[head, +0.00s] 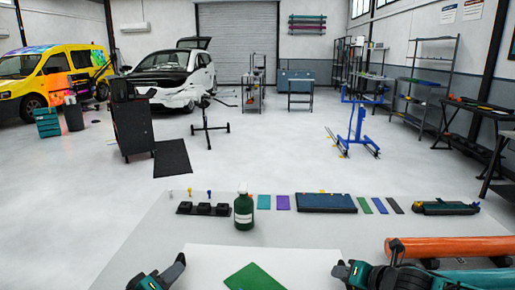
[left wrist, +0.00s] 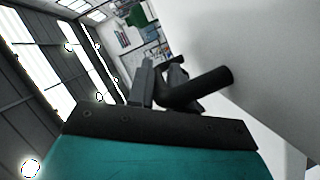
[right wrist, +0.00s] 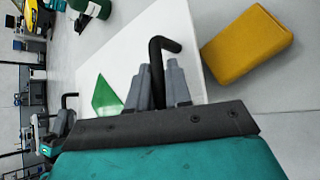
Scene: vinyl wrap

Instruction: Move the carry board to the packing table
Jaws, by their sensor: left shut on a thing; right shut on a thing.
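The white carry board (head: 300,254) is at the bottom of the head view, with a green sheet (head: 248,277) lying on it. The board also shows in the right wrist view (right wrist: 130,58), with the green sheet (right wrist: 106,97). My left gripper (head: 177,268) is shut on a black handle (left wrist: 205,90) at the board's left end. My right gripper (head: 343,272) is shut on the black handle (right wrist: 157,62) at its right end. The board's near edge is out of the head view. I cannot tell whether the board touches the surface below.
A pale grey table (head: 150,240) lies ahead. Along its far side are a green bottle (head: 243,212), black holders (head: 203,209), a dark blue case (head: 326,203) and coloured swatches. An orange roll (head: 450,247) lies at right. A yellow block (right wrist: 247,45) shows beside the board.

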